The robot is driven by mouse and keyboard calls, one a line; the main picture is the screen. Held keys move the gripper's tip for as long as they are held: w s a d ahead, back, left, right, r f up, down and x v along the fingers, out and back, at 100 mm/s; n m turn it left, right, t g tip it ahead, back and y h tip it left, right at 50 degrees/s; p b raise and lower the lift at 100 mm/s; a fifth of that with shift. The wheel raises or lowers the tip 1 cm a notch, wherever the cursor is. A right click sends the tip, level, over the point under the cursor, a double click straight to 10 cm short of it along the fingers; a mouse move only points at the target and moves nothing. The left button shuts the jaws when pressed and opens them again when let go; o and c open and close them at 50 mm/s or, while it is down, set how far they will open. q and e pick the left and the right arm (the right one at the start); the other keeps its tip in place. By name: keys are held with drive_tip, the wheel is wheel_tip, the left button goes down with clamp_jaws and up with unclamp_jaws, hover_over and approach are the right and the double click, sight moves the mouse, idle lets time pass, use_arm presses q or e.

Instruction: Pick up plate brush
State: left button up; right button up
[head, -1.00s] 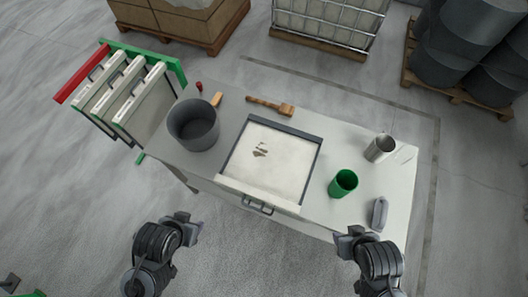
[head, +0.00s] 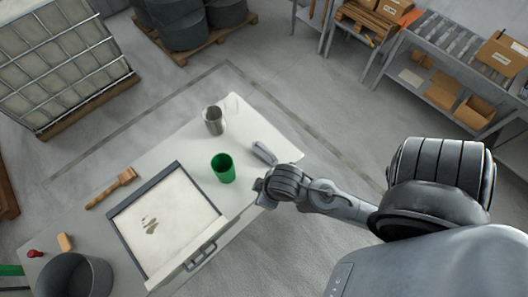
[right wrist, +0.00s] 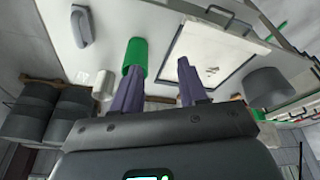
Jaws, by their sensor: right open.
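The wooden brush (head: 112,187) lies on the white table (head: 192,150), left of the framed tray in the head view. My right gripper (head: 262,192) is at the table's right front edge, well apart from the brush, just below a grey handled block (head: 264,152). In the right wrist view my right gripper (right wrist: 155,82) is open and empty, its two purple-grey fingers spread over the table. I cannot make out the brush clearly there. My left gripper is out of view.
A framed tray (head: 208,190) with a drawer-like handle takes the table's middle. A green cup (head: 223,168) and a metal cup (head: 213,120) stand right of it. A grey pot (head: 72,274), a small wooden block (head: 65,242) and a red item (head: 34,253) are at lower left.

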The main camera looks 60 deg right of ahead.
drive_tip(key=shift+a, duration=0.1)
idle(0.3)
drive_tip(key=o, duration=0.9)
drive_tip(key=shift+o, duration=0.2)
drive_tip(key=shift+w, duration=0.1)
